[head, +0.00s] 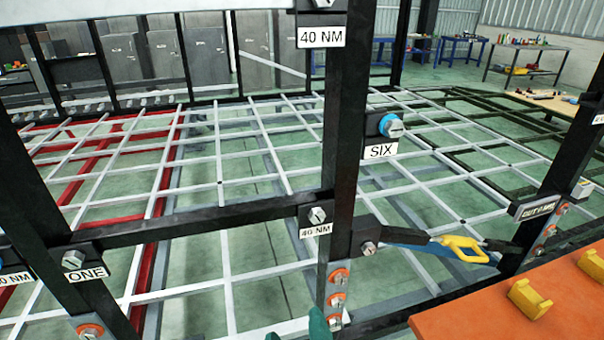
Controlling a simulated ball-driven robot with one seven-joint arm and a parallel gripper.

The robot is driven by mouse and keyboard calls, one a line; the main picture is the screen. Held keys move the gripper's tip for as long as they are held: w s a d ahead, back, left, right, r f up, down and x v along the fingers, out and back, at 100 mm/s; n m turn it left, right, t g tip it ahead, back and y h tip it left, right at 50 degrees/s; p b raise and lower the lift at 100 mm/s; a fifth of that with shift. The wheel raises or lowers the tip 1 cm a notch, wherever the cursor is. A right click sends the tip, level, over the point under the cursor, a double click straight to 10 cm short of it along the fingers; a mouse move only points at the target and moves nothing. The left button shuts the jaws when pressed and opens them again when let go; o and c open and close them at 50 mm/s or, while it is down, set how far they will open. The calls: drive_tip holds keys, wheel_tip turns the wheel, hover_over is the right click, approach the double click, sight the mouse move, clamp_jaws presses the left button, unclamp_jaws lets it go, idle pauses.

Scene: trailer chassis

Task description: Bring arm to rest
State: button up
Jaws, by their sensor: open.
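My gripper (295,331) shows only at the bottom edge of the head view, as two dark green fingertips with a gap between them. It looks open, with nothing seen between the tips. The rest of my gripper and my arm are out of frame. The tips are in front of the chassis frame, just left of the foot of the black middle post (341,130). I cannot tell whether they touch it.
Black posts and a crossbar (190,226) carry bolts and labels. A blue and yellow tool (458,249) spans right of the middle post. An orange surface (480,312) with yellow holders fills the lower right. White lattice (215,160) lies behind; workbenches (525,65) stand far back.

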drive_tip(key=s+d+f+m+g+h, duration=0.25)
drive_tip(key=d+f+g, duration=0.45)
drive_tip(key=d+f, duration=1.05)
drive_tip(key=s+d+f+m+g+y, duration=0.2)
drive_tip(key=s+d+f+m+g, duration=0.2)
drive_tip(key=s+d+f, duration=0.6)
drive_tip(key=s+f+g, duration=0.1)
drive_tip(key=s+f, duration=0.1)
drive_tip(key=s, duration=0.2)
drive_tip(key=shift+m, duration=0.35)
drive_tip(key=shift+r, duration=0.1)
